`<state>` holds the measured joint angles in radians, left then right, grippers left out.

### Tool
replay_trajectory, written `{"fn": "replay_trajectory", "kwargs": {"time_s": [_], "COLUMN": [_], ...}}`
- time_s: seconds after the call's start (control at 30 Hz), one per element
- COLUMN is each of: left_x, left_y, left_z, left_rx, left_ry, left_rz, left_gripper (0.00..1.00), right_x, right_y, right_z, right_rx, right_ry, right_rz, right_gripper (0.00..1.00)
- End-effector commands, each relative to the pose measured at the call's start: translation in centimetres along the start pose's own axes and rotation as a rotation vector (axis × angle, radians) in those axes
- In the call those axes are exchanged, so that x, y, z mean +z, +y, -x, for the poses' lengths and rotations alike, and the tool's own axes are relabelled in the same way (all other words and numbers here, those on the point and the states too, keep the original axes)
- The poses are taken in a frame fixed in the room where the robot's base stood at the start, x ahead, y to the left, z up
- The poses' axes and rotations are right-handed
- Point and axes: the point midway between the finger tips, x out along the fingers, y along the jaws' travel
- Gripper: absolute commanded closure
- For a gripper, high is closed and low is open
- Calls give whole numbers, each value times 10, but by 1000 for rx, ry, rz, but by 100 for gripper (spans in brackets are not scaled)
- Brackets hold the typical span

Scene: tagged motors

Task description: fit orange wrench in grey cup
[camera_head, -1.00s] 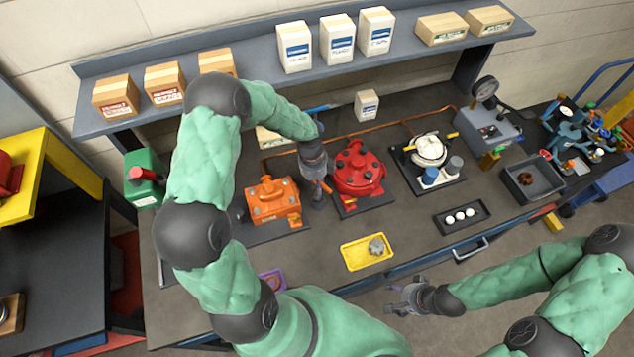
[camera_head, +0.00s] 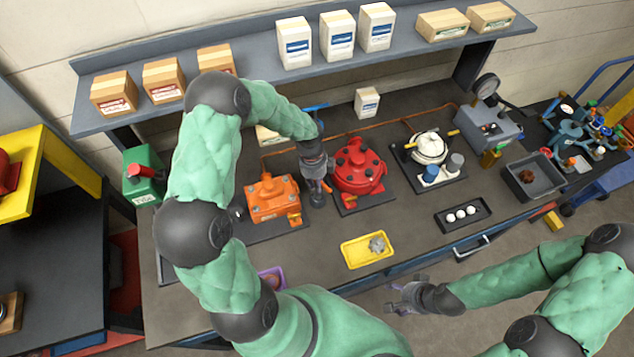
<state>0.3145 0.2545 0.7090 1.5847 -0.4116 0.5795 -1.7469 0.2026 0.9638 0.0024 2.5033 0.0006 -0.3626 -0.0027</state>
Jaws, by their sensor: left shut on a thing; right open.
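My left gripper (camera_head: 317,186) points down between the orange motor (camera_head: 273,199) and the red motor (camera_head: 358,168). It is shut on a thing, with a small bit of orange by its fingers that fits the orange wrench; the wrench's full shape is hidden. A dark grey upright shape (camera_head: 317,202) shows right under the fingers; I cannot tell whether it is a cup or whether the wrench is inside it. My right gripper (camera_head: 397,294) is open and empty, off the bench's front edge.
A yellow tray (camera_head: 352,260) with a grey gear lies at the front. A black tray (camera_head: 480,222) with white balls and a grey bin (camera_head: 515,190) are to the right. The shelf (camera_head: 260,62) with boxes runs along the back.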

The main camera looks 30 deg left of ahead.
Motion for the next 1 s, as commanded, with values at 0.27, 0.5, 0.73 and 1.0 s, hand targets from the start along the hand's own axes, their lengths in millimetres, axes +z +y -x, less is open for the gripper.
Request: {"fn": "replay_trajectory", "kwargs": {"time_s": [0.27, 0.5, 0.73, 1.0], "left_x": [1, 2, 2, 3], "left_y": [0, 0, 0, 0], "left_z": [-6, -11, -16, -22], "left_rx": [-1, -1, -1, -1], "left_ry": [-1, -1, -1, -1], "left_rz": [0, 0, 0, 0], "left_gripper": [100, 100, 100, 100], "right_x": [0, 0, 0, -1], "right_y": [2, 3, 4, 6], "right_z": [-5, -8, -12, -16], "right_rx": [0, 0, 0, 0], "right_ry": [0, 0, 0, 0], "right_rz": [0, 0, 0, 0], "right_gripper": [34, 34, 34, 34]}}
